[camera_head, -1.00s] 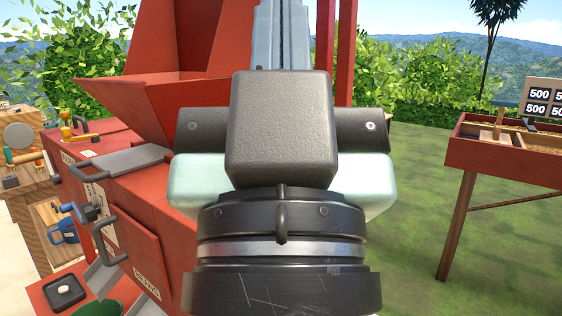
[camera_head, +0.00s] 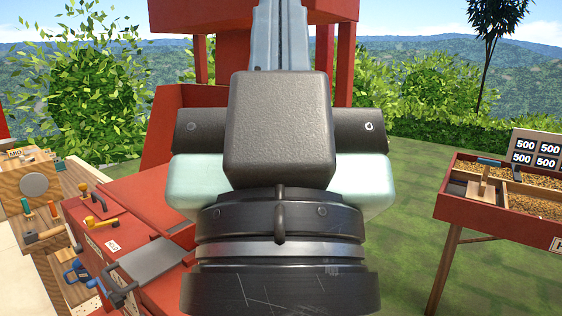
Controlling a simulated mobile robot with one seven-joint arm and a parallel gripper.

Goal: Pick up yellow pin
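A small yellow pin-like piece (camera_head: 97,221) shows on top of the red machine (camera_head: 150,208) at the lower left, by a dark handle. A yellow knob end (camera_head: 83,187) shows just above it; I cannot tell if both are one part. My own arm fills the middle of the view and hides much of the machine. My gripper's fingers are not visible, so I cannot see what they hold or how far they are from the yellow piece.
A wooden bench (camera_head: 52,262) with tools, including an orange-handled one (camera_head: 53,208), stands at the left. A blue tool or fitting (camera_head: 78,270) is beside the machine. A red bean table (camera_head: 470,212) with "500" signs (camera_head: 535,152) stands at the right. Grass (camera_head: 415,190) lies between.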

